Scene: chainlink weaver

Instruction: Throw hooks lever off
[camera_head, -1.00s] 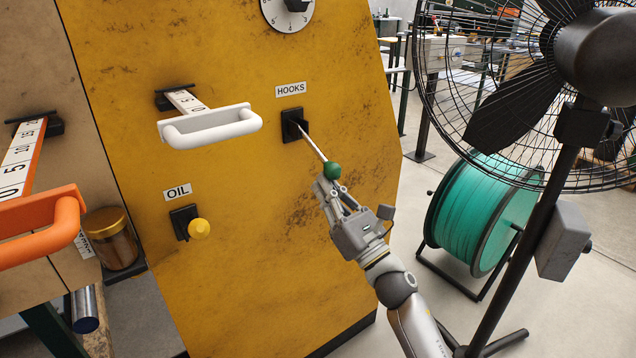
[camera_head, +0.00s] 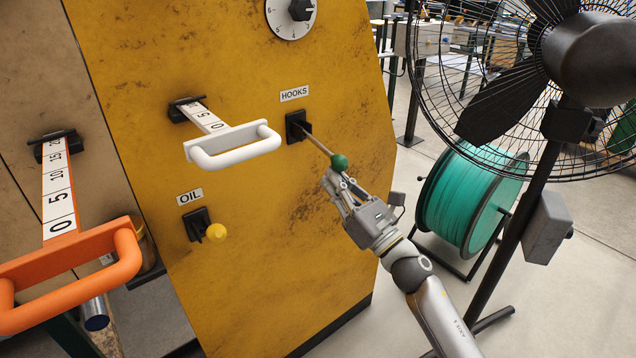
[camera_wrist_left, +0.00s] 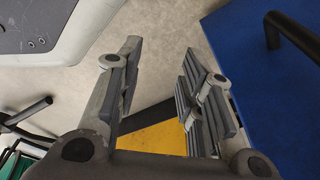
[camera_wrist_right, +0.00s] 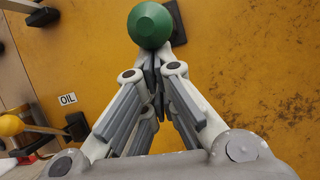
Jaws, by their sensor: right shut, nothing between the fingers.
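The hooks lever is a thin metal rod with a green ball knob (camera_head: 339,162). It comes out of a black slotted plate (camera_head: 297,126) under the HOOKS label (camera_head: 294,94) on the yellow panel. The rod slants down and to the right in the head view. My right gripper (camera_head: 333,178) is shut with nothing in it, its fingertips just below the knob. In the right wrist view the knob (camera_wrist_right: 150,25) sits right at the closed fingertips (camera_wrist_right: 151,62); I cannot tell if they touch. My left gripper (camera_wrist_left: 160,85) is open and empty, seen only in its wrist view.
A white handle (camera_head: 235,146) and an orange handle (camera_head: 75,265) stick out at the left. A yellow-knobbed OIL lever (camera_head: 215,232) is lower on the panel. A black fan (camera_head: 590,60) and a teal spool (camera_head: 465,205) stand to the right.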

